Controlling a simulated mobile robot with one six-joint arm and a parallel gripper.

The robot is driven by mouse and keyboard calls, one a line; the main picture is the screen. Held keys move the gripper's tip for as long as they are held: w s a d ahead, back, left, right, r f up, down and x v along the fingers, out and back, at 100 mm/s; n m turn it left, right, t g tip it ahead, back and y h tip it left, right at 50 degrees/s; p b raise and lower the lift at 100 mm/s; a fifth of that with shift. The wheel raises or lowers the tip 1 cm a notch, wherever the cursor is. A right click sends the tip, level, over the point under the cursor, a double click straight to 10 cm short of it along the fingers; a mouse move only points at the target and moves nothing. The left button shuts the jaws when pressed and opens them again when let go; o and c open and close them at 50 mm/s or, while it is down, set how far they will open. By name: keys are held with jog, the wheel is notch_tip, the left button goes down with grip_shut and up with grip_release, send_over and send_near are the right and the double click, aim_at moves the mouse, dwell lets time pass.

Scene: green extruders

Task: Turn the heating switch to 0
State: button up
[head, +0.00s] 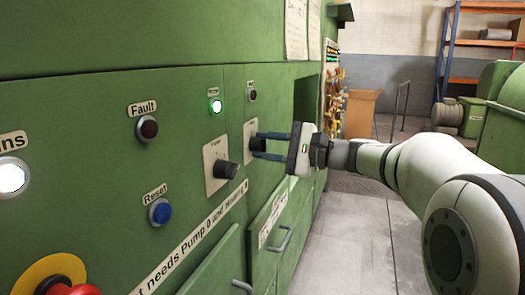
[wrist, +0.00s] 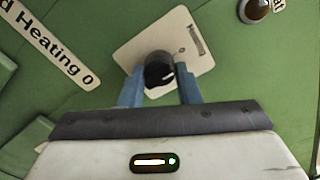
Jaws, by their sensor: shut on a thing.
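The heating switch (wrist: 158,72) is a black rotary knob on a pale plate (wrist: 190,30) fixed to the green panel. In the wrist view the knob sits between the two blue fingers of my gripper (wrist: 160,88), which is shut on it. In the head view my gripper (head: 258,147) reaches the plate from the right, and the fingers and the dark knob (head: 259,143) overlap there. The knob's pointer and the plate's position marks are too small or hidden to read. Part of the plate's lettering shows beside the knob in the wrist view.
A second black knob (head: 227,170) on its own plate is left of my gripper. A blue Reset button (head: 160,211), a dark Fault lamp (head: 147,129), a lit green lamp (head: 216,106) and a red emergency button (head: 70,287) are further left. Drawer handles (head: 281,240) stick out below.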

jog(key=shift+w, duration=0.1)
jog(key=o, duration=1)
jog(key=shift+c, duration=0.2)
jog(key=shift+d, duration=0.1)
jog(key=v, duration=0.7)
jog(key=shift+d+p, duration=0.3)
jog(key=shift+d, duration=0.05)
